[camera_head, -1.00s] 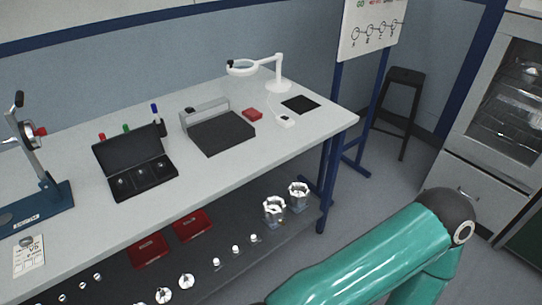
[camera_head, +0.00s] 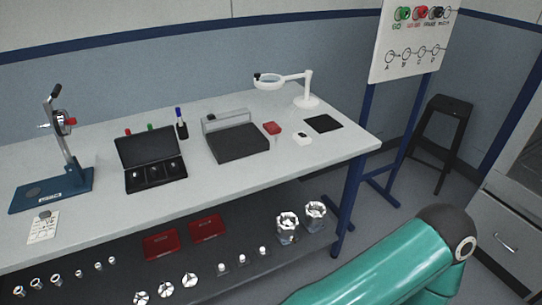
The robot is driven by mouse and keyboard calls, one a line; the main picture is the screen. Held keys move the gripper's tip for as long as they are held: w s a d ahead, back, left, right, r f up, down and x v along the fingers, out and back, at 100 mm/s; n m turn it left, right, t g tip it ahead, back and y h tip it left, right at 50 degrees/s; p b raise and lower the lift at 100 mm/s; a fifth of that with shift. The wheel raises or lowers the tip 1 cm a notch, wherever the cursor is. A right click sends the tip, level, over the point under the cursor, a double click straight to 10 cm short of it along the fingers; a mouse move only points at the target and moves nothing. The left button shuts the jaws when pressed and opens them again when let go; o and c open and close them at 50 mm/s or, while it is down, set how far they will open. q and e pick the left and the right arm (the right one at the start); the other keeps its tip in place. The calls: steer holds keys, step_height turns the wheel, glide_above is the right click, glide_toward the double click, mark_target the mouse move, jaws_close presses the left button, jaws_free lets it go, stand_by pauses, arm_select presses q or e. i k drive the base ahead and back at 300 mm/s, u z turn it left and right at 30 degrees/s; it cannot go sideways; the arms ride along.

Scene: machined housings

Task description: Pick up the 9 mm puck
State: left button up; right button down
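An open black case (camera_head: 125,189) stands on the workbench, its lid tilted up, with several small silver round pieces (camera_head: 155,173) in its front row. A small grey disc (camera_head: 45,214) lies on a white card (camera_head: 42,231) at the bench's left front. I cannot read sizes, so I cannot tell which piece is the 9 mm puck. Neither gripper is in view. Only a teal link of my arm shows at the lower right, apart from the bench.
A blue hand press (camera_head: 66,186) stands left on the bench (camera_head: 215,178). The lower shelf (camera_head: 205,270) holds red trays and metal parts.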

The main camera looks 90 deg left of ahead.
mark_target(155, 171)
steer(key=z, duration=0.1)
steer(key=i, duration=0.2)
steer(key=u, duration=2.9)
steer(key=i, duration=0.6)
steer(key=z, duration=0.4)
steer(key=k, duration=0.5)
steer(key=u, duration=0.3)
